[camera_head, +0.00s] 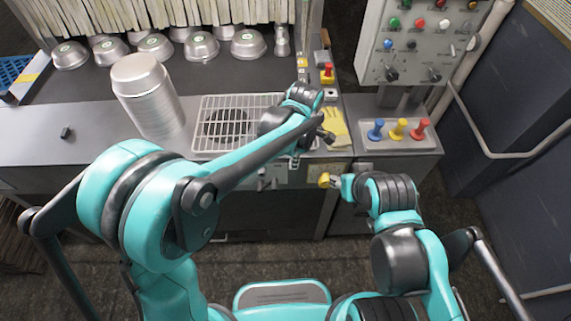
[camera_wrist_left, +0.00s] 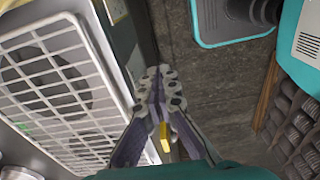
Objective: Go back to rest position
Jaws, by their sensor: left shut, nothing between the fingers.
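My left gripper (camera_wrist_left: 158,76) is shut and empty in the left wrist view, with its fingertips together over the dark floor gap beside the counter. In the head view my left arm reaches over the front edge of the counter, and its wrist and links hide most of that gripper. My right arm is folded in front of the counter at the right. The end of my right arm is small and partly turned away, so I cannot tell its finger state.
A wire grate (camera_head: 236,108) over a fan sits in the counter. A pan stack (camera_head: 146,92) stands left of it, with several upturned pans behind. Yellow gloves (camera_head: 335,127) and a tray with coloured knobs (camera_head: 362,138) lie right, under a control box (camera_head: 418,42).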

